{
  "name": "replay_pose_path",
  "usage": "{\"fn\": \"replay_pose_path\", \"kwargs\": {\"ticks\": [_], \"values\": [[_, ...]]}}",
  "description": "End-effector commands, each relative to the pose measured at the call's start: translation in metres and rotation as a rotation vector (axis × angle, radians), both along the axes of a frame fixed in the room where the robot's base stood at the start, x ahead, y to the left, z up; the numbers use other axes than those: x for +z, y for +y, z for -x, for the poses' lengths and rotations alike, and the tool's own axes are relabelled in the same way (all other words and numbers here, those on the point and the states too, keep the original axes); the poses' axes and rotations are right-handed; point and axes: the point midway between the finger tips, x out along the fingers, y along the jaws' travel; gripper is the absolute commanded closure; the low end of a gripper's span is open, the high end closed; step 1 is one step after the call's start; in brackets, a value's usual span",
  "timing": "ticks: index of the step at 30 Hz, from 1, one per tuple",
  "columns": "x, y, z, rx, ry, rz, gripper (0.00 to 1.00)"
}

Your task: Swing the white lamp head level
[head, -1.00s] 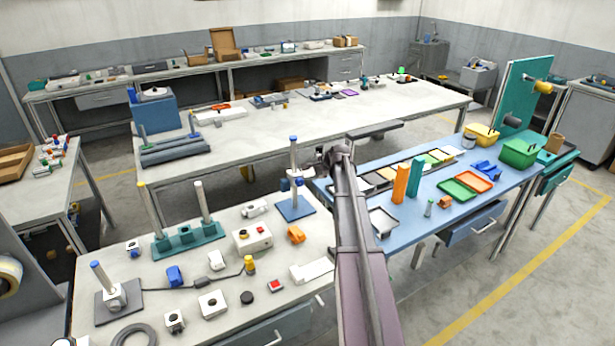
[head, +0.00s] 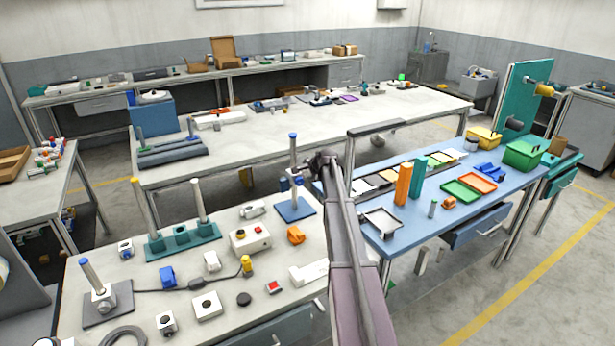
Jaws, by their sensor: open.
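I cannot pick out the white lamp head for certain. A white block (head: 102,297) sits low on a tilted, blue-tipped post over a dark plate at the near bench's left. A blue-based stand (head: 297,209) has an upright, blue-topped post with a small blue clamp partway up. My arm reaches away from the bottom of the head view. My gripper (head: 319,163) is small and dark at its far end, right of that post in the picture. It is open and apparently empty. Its fingers are hard to separate, and I cannot tell whether it touches anything.
The blue bench (head: 408,236) at right holds trays, an orange post (head: 403,184) and a green bin (head: 522,154). Floor shows at far right.

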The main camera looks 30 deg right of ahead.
Motion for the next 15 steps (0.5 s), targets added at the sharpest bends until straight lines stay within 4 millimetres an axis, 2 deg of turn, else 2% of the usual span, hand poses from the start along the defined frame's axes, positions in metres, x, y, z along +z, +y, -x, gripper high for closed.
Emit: {"fn": "replay_pose_path", "kwargs": {"ticks": [13,14,15], "values": [[-0.0030,0.0003,-0.0037,0.000,0.000,0.000,0.03],[-0.0030,0.0003,-0.0037,0.000,0.000,0.000,0.09],[-0.0030,0.0003,-0.0037,0.000,0.000,0.000,0.21]]}}
